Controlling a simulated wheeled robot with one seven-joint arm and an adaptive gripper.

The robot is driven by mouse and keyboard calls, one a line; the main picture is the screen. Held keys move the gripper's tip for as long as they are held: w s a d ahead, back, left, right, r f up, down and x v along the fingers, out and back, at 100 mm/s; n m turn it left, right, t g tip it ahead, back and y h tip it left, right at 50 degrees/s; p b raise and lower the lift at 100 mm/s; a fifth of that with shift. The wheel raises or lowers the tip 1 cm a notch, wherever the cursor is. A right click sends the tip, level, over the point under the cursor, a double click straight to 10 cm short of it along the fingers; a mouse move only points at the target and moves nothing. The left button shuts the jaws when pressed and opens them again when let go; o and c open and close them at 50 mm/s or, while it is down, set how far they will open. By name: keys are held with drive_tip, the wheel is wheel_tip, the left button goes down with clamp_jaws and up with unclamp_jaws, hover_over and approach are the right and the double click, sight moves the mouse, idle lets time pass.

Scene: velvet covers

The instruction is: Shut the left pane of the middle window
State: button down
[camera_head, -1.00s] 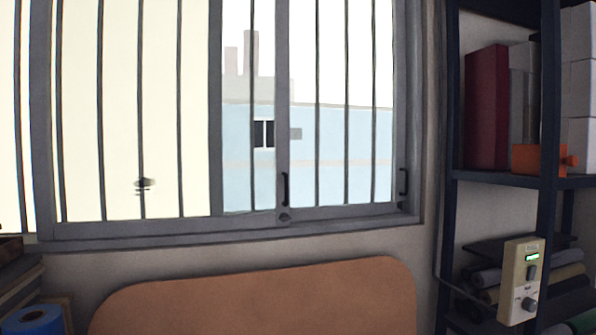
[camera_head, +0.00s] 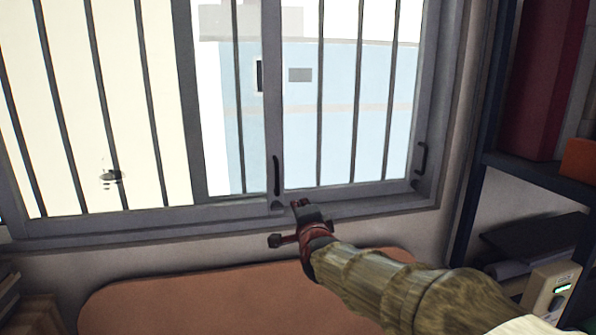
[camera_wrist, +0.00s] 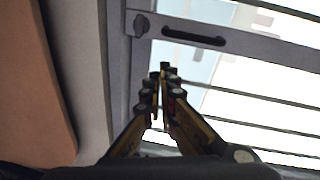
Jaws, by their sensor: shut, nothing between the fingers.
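The middle window has grey-framed panes with dark vertical bars. A dark upright handle (camera_head: 276,175) sits low on the grey stile (camera_head: 272,100) near the middle, with a small round latch below it. The same handle shows in the wrist view (camera_wrist: 193,37), ahead of my fingers. A second dark handle (camera_head: 421,158) is on the right side of the frame. My gripper (camera_head: 300,208) is in front of the sill, just below and right of the middle handle. In the wrist view its fingers (camera_wrist: 162,75) are together and empty, apart from the handle.
A brown rounded panel (camera_head: 190,295) stands below the sill. A dark shelf unit (camera_head: 530,178) with books and boxes is close at the right, with a control box (camera_head: 553,290) below. Stacked boards (camera_head: 10,290) are at lower left.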

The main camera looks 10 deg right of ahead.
drive_tip(key=w+a+r+m+t+h+p, duration=0.1)
drive_tip(key=w+r+m+p, duration=0.2)
drive_tip(key=w, duration=0.5)
drive_tip(key=shift+w+r+p, duration=0.35)
drive_tip(key=shift+w+p, duration=0.05)
drive_tip(key=shift+p, duration=0.45)
drive_tip(key=shift+a, duration=0.1)
approach(207, 189)
drive_tip(key=w, duration=0.1)
drive_tip(key=w+d+r, duration=0.2)
drive_tip(key=shift+w+r, duration=0.2)
drive_tip(key=shift+w, duration=0.1)
